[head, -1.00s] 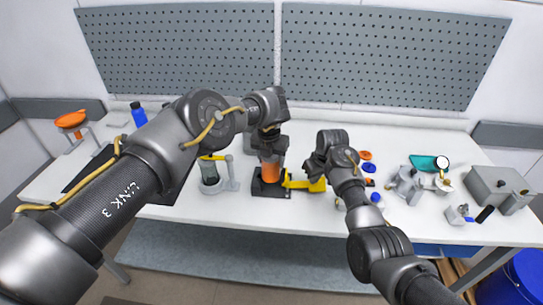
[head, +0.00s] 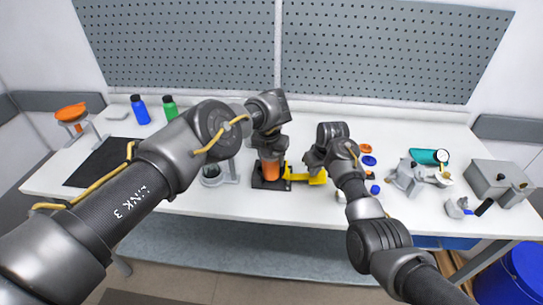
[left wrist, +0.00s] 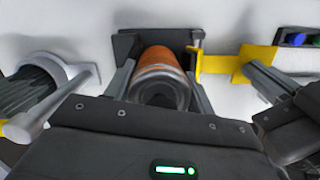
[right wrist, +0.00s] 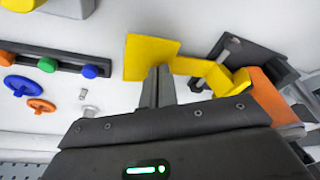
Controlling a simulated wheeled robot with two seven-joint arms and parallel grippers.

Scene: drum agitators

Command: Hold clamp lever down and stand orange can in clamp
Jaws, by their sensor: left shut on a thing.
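The orange can (head: 271,170) is upright at the black clamp base (head: 258,185); it also shows in the left wrist view (left wrist: 160,57). My left gripper (head: 270,158) is shut on the can from above, one finger on each side. I cannot tell whether the can's bottom touches the base. The yellow clamp lever (head: 298,177) reaches right from the base and ends in a flat paddle (right wrist: 150,57). My right gripper (right wrist: 160,72) is shut, its fingertips together over the paddle and apparently touching it. The clamp's jaw is partly hidden by the can.
Grey fixtures (head: 408,178) stand further right. The table's front is clear.

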